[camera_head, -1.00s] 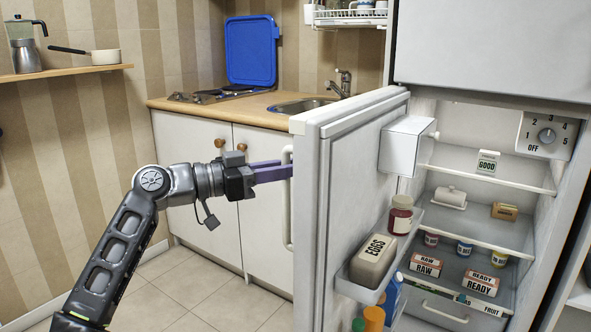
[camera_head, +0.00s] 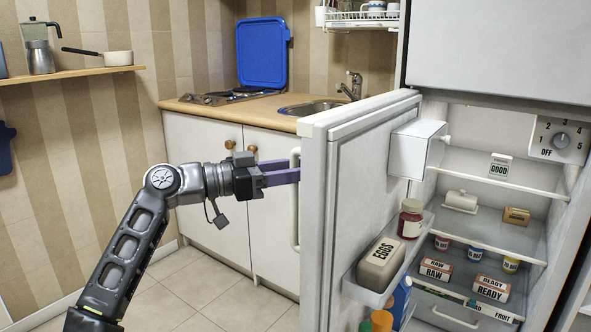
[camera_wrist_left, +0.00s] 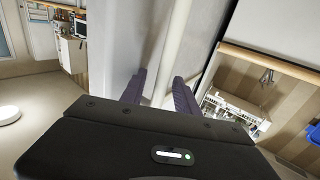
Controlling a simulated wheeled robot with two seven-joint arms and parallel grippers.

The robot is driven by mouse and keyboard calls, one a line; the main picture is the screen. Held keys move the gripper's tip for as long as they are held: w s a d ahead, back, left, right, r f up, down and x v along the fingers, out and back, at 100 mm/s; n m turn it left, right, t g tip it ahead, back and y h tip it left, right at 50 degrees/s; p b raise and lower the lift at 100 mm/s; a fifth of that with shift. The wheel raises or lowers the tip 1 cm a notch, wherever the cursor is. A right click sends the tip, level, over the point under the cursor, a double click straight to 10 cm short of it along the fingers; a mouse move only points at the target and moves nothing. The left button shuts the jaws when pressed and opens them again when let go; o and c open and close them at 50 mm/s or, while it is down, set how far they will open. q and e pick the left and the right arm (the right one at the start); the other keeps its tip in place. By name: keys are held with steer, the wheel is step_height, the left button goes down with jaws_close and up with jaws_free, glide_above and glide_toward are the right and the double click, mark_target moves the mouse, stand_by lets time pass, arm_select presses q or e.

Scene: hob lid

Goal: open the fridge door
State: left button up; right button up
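The white fridge door (camera_head: 370,160) stands wide open, showing its inner side with door shelves. Its white vertical bar handle (camera_head: 295,215) is on the outer face, near the free edge. My left gripper (camera_head: 298,172) is at the handle's upper part, its purple fingertips partly hidden by the door edge. In the left wrist view the two fingers (camera_wrist_left: 160,88) are apart, with the handle (camera_wrist_left: 176,45) running between them; firm contact cannot be told. The fridge inside (camera_head: 490,190) is exposed. My right gripper is in no view.
A counter (camera_head: 225,112) with a hob, a raised blue lid (camera_head: 262,52) and a sink (camera_head: 310,107) stands behind the gripper. Floor tiles (camera_head: 200,285) are clear at lower left.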

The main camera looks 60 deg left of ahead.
arm_select(q)
steer(key=s+p, duration=0.1)
steer(key=s, duration=0.6)
steer(key=shift+s+a, duration=0.4)
steer(key=shift+a, duration=0.05)
